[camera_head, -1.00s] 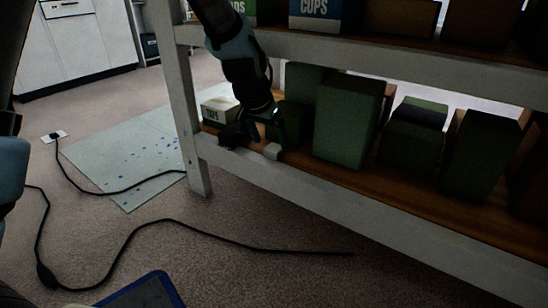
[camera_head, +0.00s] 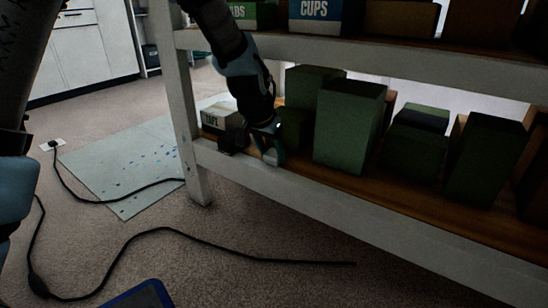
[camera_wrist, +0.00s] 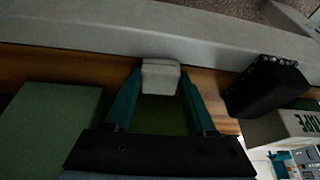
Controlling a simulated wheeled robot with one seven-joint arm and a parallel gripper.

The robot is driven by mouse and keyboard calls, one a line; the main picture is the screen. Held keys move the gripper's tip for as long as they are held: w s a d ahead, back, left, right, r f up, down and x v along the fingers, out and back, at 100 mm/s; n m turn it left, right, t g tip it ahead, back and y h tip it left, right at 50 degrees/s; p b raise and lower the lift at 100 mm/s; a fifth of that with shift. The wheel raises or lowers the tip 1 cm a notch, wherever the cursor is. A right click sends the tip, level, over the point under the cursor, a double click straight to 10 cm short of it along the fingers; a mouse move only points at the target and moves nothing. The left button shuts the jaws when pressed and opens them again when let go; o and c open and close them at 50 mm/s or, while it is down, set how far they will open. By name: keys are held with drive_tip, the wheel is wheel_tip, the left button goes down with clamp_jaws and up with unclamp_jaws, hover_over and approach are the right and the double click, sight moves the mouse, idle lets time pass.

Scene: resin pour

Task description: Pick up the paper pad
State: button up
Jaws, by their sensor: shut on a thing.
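The paper pad (camera_wrist: 160,76) shows in the wrist view as a small pale grey-white block near the front edge of the lower shelf. My gripper (camera_head: 269,148) reaches down to that shelf in the head view. In the wrist view the teal fingers of my gripper (camera_wrist: 160,86) are on either side of the pad and shut on it. In the head view the fingers mostly hide the pad. I cannot tell whether it is clear of the shelf board.
A black object (camera_wrist: 262,88) and a white box with lettering (camera_head: 221,114) are close to the gripper. Green blocks (camera_head: 349,124) stand on the other side. The upper shelf (camera_head: 400,53) is overhead. A cable (camera_head: 200,240) lies on the carpet.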

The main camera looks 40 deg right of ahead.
sight(272, 155)
drive_tip(key=c, duration=0.4)
drive_tip(key=shift+r, duration=0.15)
drive_tip(key=shift+c, duration=0.2)
drive_tip(key=shift+r+p, duration=0.6)
drive_tip(key=shift+p, duration=0.1)
wheel_tip(272, 155, up, 3)
drive_tip(key=shift+f+p, duration=0.1)
drive_tip(key=shift+p, duration=1.15)
drive_tip(key=s+a+p, duration=0.2)
drive_tip(key=s+a, duration=0.1)
drive_tip(key=a, duration=0.5)
drive_tip(key=s+a+p, duration=0.2)
drive_tip(key=a+p, duration=0.1)
drive_tip(key=a, duration=0.6)
drive_tip(key=shift+s+f, duration=0.4)
